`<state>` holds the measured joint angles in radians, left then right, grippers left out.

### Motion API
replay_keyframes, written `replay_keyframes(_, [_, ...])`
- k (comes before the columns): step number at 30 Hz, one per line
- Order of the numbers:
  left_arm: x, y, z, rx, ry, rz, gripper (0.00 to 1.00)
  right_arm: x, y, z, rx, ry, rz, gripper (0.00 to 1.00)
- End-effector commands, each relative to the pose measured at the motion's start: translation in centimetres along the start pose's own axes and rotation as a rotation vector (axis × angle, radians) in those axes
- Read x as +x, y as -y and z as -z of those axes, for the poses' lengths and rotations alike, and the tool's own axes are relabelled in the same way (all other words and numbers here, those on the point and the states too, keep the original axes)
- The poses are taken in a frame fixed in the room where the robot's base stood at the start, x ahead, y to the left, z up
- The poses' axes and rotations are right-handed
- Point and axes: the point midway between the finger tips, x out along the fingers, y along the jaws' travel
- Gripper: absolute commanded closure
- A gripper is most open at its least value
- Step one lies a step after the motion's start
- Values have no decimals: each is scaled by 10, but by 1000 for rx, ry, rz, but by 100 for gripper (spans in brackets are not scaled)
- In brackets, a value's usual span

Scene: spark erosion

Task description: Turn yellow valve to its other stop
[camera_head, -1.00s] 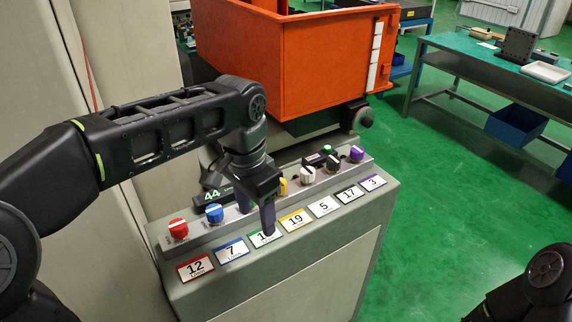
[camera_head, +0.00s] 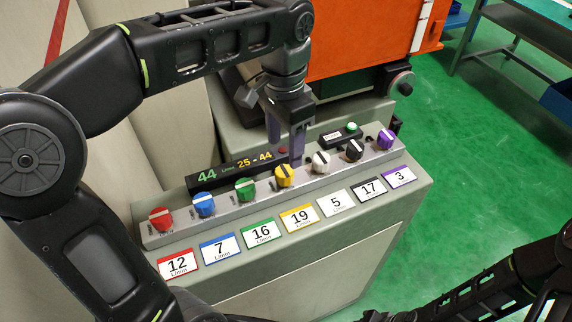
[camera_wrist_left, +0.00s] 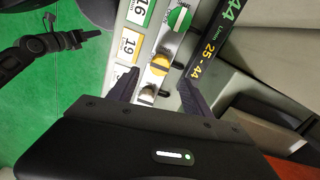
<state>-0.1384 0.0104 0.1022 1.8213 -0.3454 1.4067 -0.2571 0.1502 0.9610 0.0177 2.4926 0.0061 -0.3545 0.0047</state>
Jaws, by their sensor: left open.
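My left gripper (camera_head: 286,148) is open and empty, pointing down above and behind the yellow valve in the head view. In the left wrist view the yellow valve (camera_wrist_left: 160,64) shows beyond the open fingers (camera_wrist_left: 160,88), with the white knob (camera_wrist_left: 148,90) between the tips. My right arm is at the lower right; its gripper (camera_head: 385,317) is cut off by the bottom edge.
Red (camera_head: 161,219), blue (camera_head: 204,204) and green (camera_head: 245,189) knobs stand to the left; white (camera_head: 320,162), black (camera_head: 354,149) and purple (camera_head: 385,139) to the right. A display (camera_head: 235,170) reads 44 and 25 - 44.

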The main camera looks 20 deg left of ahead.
Motion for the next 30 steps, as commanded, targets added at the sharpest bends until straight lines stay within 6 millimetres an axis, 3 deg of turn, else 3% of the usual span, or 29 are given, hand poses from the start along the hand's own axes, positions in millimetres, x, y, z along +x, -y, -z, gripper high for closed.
replay_keyframes(7, [29,0,-1,0,3,-1,42,10,-3,2,-2,-3,3,64])
replay_keyframes(16, [68,0,-1,-1,3,-1,42,4,-1,1,-1,-2,2,64])
replay_keyframes(27, [77,0,0,-1,0,0,42,4,-1,1,-1,-2,1,64])
replay_keyframes(30, [77,0,0,-1,0,0,50,4,-1,1,-1,-2,1,64])
